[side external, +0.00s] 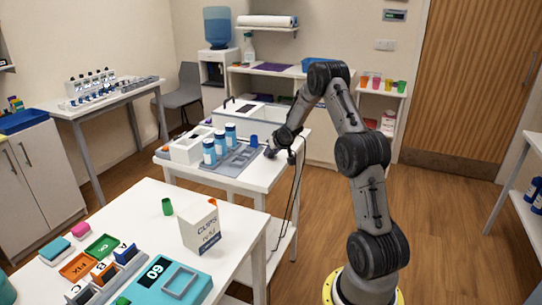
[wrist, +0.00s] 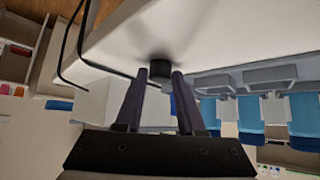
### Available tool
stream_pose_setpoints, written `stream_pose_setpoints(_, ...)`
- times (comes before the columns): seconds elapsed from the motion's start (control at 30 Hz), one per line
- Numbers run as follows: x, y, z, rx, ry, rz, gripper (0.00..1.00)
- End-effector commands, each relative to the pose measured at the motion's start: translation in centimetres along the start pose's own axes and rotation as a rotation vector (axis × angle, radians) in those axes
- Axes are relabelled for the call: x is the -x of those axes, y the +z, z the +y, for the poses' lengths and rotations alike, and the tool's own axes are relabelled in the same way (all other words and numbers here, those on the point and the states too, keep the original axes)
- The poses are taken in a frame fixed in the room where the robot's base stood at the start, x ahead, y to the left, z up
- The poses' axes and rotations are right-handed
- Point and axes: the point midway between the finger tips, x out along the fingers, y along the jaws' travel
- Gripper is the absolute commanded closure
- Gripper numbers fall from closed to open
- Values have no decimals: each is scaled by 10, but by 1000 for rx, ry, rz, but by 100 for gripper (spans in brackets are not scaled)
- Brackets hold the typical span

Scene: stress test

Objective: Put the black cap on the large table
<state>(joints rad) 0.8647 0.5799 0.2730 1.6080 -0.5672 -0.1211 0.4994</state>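The black cap (wrist: 160,66) stands on a white tabletop in the wrist view, right at my fingertips. My gripper (wrist: 161,74) has its two dark fingers apart, one on each side of the cap. I cannot tell whether they press on it. In the side view my gripper (side external: 272,151) is low at the right edge of the middle white table (side external: 262,180), and the cap cannot be made out apart from it. A larger-looking white table (side external: 150,205) stands in the foreground. Which one is the large table is not marked.
Blue bottles (side external: 222,142) stand in a grey rack left of my gripper, with a blue cup (side external: 254,140) close by. The foreground table holds a white box (side external: 199,228), a green cup (side external: 167,206), coloured trays and a teal scale (side external: 160,283). A dark cable hangs beside my arm.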

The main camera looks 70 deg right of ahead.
Motion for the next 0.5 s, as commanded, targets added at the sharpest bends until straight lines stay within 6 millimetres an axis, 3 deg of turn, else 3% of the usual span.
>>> stream_pose_setpoints(0.03,0,0,0,0,0,0,73)
stream_pose_setpoints(0.2,0,0,0,0,0,0,100)
stream_pose_setpoints(0.5,0,0,0,0,0,0,100)
